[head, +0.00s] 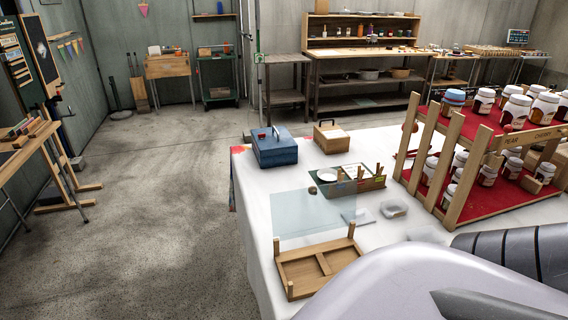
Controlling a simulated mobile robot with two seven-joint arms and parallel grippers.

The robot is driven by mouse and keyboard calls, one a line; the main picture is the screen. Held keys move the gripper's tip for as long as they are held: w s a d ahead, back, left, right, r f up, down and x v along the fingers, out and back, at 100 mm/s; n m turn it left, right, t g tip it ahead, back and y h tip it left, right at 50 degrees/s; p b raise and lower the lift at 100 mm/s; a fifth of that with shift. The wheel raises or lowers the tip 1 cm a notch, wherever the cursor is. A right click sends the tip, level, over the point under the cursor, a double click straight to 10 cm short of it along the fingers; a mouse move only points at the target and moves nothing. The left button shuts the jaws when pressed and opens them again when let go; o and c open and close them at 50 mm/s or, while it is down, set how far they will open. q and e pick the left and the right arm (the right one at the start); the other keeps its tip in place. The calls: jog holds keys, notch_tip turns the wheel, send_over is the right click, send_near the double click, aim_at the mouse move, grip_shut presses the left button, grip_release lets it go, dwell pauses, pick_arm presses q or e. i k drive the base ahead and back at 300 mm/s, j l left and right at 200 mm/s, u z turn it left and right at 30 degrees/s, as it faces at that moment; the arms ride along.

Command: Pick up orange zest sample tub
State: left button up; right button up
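A small clear tub (394,209) sits on the white-covered table, right of centre. A flatter clear piece (357,216), perhaps a lid or tub, lies to its left. Their labels are too small to read, so I cannot tell which is the orange zest sample tub. Neither gripper shows; only pale and dark parts of my own body fill the lower right and may hide part of the table.
A tiered wooden rack (454,205) with red shelves and several jars stands at the right. A blue box (273,150) and a wooden box (330,140) sit behind. Open floor lies left.

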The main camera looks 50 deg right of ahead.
aim_at(392, 208)
jog(key=i+j+u, duration=0.3)
jog(key=i+j, duration=0.25)
jog(key=i+j+z, duration=0.25)
jog(key=i, duration=0.2)
jog(key=i+j+z, duration=0.2)
jog(key=i, duration=0.25)
jog(key=i+z, duration=0.2)
jog(key=z, duration=0.15)
jog(key=i+z, duration=0.35)
jog(key=i+j+z, duration=0.1)
jog(key=z, duration=0.25)
jog(key=i+z, duration=0.25)
jog(key=z, duration=0.25)
jog(key=i+j+z, duration=0.2)
jog(key=z, duration=0.3)
jog(key=i+j+z, duration=0.2)
jog(key=z, duration=0.25)
jog(key=i+j+z, duration=0.15)
jog(key=z, duration=0.35)
jog(key=i+j+z, duration=0.1)
jog(key=j+z, duration=0.3)
jog(key=i+j+z, duration=0.1)
jog(key=z, duration=0.3)
jog(key=j+z, duration=0.75)
jog(key=i+j+z, duration=0.45)
jog(key=k+j, duration=0.05)
jog(key=j, duration=0.05)
